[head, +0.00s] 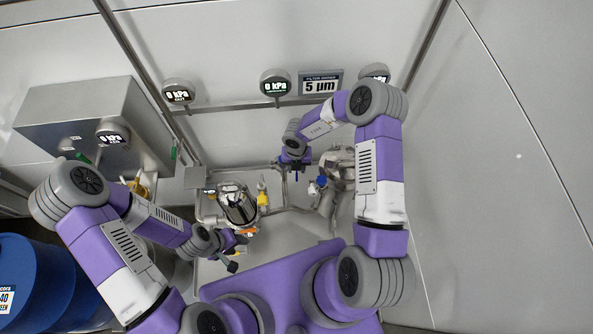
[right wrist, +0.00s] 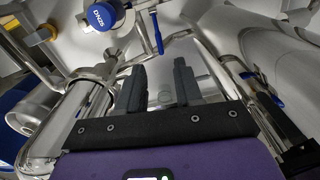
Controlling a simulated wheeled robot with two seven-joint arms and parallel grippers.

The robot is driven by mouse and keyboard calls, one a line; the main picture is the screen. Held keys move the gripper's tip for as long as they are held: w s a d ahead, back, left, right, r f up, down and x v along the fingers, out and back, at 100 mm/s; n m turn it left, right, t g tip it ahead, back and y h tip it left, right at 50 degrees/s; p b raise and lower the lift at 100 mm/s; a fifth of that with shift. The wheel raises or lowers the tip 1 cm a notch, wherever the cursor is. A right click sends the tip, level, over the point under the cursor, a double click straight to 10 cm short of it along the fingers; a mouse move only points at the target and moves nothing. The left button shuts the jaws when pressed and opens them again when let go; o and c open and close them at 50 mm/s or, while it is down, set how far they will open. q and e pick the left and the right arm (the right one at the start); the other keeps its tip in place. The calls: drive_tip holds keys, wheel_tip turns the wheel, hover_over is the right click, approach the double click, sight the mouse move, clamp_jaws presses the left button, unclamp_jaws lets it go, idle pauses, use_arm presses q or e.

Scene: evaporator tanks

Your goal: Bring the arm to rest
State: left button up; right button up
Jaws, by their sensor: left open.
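My left gripper (head: 238,256) is in the head view, just below a shiny steel filter vessel (head: 238,206). It is open; the picture is too small to show whether it touches anything. My right gripper (head: 292,170) hangs at the far end of the right arm, near the steel pipework at the back. In the right wrist view its two dark fingers (right wrist: 162,82) stand apart with nothing seen between them. A blue round knob (right wrist: 101,16) and a blue lever (right wrist: 157,32) are beyond the fingertips.
Steel pipes surround the right gripper, with a steel vessel (head: 340,168) to its right. A yellow-handled valve (head: 263,198) stands beside the filter vessel. A steel box (head: 95,120) projects from the left wall. Blue drums (head: 35,280) stand lower left. Gauges (head: 275,84) line the back wall.

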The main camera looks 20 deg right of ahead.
drive_tip(key=shift+r, duration=0.25)
idle(0.3)
